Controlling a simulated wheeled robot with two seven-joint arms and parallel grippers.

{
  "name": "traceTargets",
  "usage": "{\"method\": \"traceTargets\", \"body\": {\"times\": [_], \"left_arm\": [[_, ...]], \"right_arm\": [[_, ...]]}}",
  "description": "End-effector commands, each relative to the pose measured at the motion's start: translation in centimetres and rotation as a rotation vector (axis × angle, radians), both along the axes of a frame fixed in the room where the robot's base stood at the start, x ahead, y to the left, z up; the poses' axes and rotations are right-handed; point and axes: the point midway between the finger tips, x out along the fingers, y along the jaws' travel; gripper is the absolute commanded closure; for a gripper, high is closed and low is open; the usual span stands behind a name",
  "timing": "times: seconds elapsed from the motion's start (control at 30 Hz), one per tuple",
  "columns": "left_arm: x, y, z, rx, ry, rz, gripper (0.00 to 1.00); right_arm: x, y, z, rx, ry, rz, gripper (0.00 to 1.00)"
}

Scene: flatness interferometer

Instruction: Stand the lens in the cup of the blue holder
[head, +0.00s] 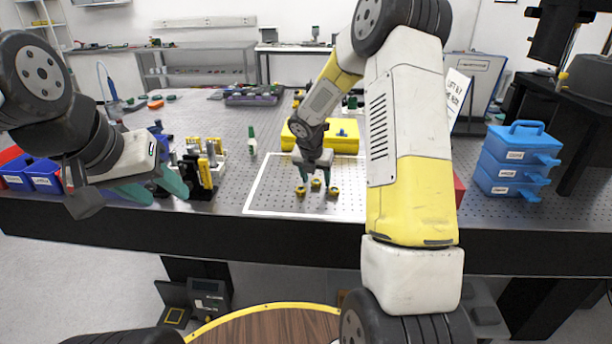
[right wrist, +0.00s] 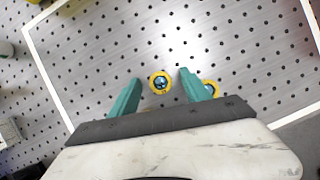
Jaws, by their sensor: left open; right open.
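Several small yellow-ringed round pieces with glassy blue centres stand inside the white outline on the perforated table. One ringed piece (right wrist: 160,83) lies between the fingertips of my right gripper (right wrist: 160,76), apart from both. Another (right wrist: 211,89) is beside the right finger, partly hidden by it. In the head view my right gripper (head: 315,180) is open, pointing down above this group, with one yellow piece (head: 333,191) at its right. I cannot tell which piece is the lens, nor pick out the blue holder. My left gripper (head: 168,198) is open and empty over the table's left front edge.
A yellow case (head: 343,137) lies behind the white outline. A rack of posts (head: 206,170) stands near my left gripper, with blue bins (head: 45,178) further left. Stacked blue boxes (head: 515,160) stand at right. The outline's left part is clear.

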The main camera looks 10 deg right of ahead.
Motion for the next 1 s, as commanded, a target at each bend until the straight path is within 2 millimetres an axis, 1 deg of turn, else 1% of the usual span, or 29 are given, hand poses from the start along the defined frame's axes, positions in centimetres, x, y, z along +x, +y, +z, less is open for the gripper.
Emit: {"method": "traceTargets", "body": {"times": [0.1,0.13,0.27,0.3,0.37,0.4,0.77,0.87,1.0], "left_arm": [[0.0,0.0,0.0,0.000,0.000,0.000,0.53],[0.0,0.0,0.0,0.000,0.000,0.000,0.53],[0.0,0.0,0.0,0.000,0.000,0.000,0.53],[0.0,0.0,0.0,0.000,0.000,0.000,0.53],[0.0,0.0,0.0,0.000,0.000,0.000,0.53],[0.0,0.0,0.0,0.000,0.000,0.000,0.53],[0.0,0.0,0.0,0.000,0.000,0.000,0.53],[0.0,0.0,0.0,0.000,0.000,0.000,0.53],[0.0,0.0,0.0,0.000,0.000,0.000,0.53]], "right_arm": [[0.0,0.0,0.0,0.000,0.000,-0.001,0.44],[0.0,0.0,0.1,0.000,0.000,-0.001,0.46],[0.0,0.0,0.1,0.000,0.000,-0.001,0.72],[0.0,0.0,0.1,0.000,0.000,-0.001,0.80],[0.0,0.0,0.1,0.000,0.000,-0.001,0.92],[0.0,0.0,0.1,0.000,0.000,-0.001,0.99],[0.0,0.0,0.3,0.000,-0.001,-0.002,1.00],[0.0,0.0,0.9,0.001,-0.002,-0.004,1.00],[0.1,0.0,2.4,0.001,-0.003,-0.004,1.00]]}}
